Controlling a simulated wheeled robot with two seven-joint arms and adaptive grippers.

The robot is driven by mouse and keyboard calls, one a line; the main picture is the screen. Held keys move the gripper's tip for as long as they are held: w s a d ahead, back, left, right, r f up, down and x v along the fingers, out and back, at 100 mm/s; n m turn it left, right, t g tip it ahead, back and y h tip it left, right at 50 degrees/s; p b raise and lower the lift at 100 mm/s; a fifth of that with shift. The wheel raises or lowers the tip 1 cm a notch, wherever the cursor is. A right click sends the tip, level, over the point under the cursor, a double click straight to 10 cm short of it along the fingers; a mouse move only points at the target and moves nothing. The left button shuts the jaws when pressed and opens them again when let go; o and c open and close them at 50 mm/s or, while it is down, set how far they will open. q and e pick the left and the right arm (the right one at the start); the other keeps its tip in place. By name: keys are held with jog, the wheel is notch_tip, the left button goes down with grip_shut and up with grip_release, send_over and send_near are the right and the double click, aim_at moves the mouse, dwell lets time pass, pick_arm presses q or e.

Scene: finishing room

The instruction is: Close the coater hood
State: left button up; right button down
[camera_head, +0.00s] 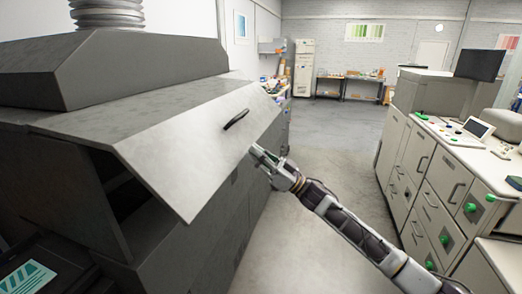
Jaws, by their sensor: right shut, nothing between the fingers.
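The coater hood (190,150) is a light grey panel with a dark handle (236,120) near its upper right part. It slants outward from the front of a large dark grey machine. A dark opening (120,190) shows beneath its left end, so the hood stands partly open. My right gripper (255,149) is shut and empty at the hood's right part, just below and right of the handle. I cannot tell whether its fingertips touch the panel. My left gripper is not in view.
White cabinets (440,185) with green knobs and a control panel stand on the right. The grey floor (330,170) between machine and cabinets is clear. Shelving and a tall cabinet (303,68) stand at the back. A dark panel with a teal label (28,278) is at lower left.

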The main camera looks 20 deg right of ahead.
jog(key=shift+w+a+f, duration=0.15)
jog(key=shift+a+f, duration=0.2)
jog(key=shift+f, duration=0.25)
dwell(0.3)
